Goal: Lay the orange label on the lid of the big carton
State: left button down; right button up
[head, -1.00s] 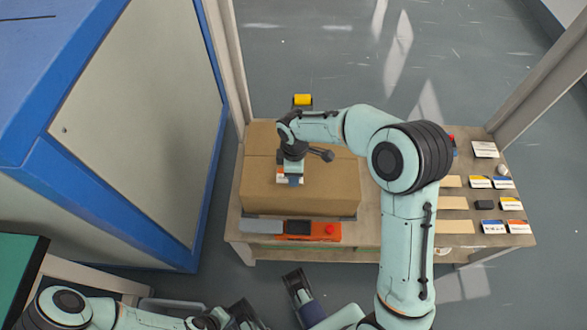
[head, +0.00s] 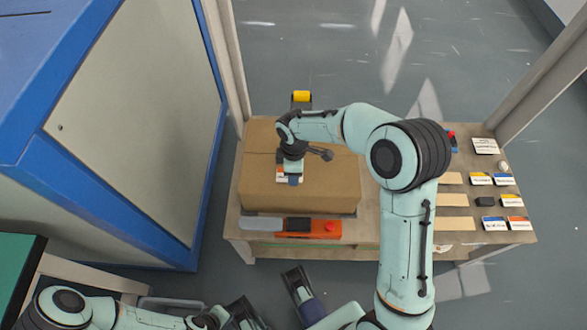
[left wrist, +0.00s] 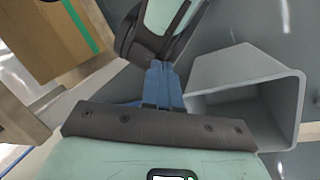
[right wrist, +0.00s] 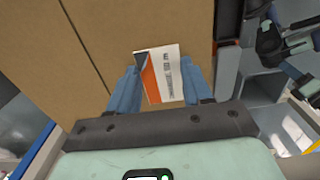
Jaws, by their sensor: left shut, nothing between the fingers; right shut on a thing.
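The big carton (head: 330,190) stands on the table with its brown lid facing up; the lid also shows in the right wrist view (right wrist: 40,60). My right gripper (right wrist: 160,88) is shut on the orange label (right wrist: 160,75), a small white card with an orange and grey end. In the head view the label (head: 284,174) is over the front part of the lid, partly hidden by the gripper. I cannot tell whether it touches the lid. My left gripper (left wrist: 163,85) is shut and empty, beside a grey open bin, away from the carton.
An orange device (head: 318,228) sits in front of the carton. Several label cards (head: 492,225) and tan strips (head: 455,200) lie on the table's right side. A yellow-topped item (head: 301,97) stands behind the carton. The grey bin (left wrist: 245,80) is near my left gripper. A blue-edged cabinet (head: 140,120) stands left.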

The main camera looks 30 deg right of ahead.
pick_arm(q)
jog(key=shift+f, duration=0.1)
pick_arm(e)
jog(key=shift+f, duration=0.25)
jog(key=o, duration=0.9)
pick_arm(q)
jog(key=shift+g, duration=0.6)
jog(key=s+r+p, duration=0.1)
jog(key=r, duration=0.1)
jog(key=s+d+r+p, duration=0.1)
jog(key=s+p, duration=0.1)
jog(key=shift+s+d+r, duration=0.15)
jog(key=shift+d+r, duration=0.05)
jog(key=shift+r, duration=0.15)
pick_arm(e)
notch_tip(320, 180, up, 14)
jog(key=shift+f, duration=0.25)
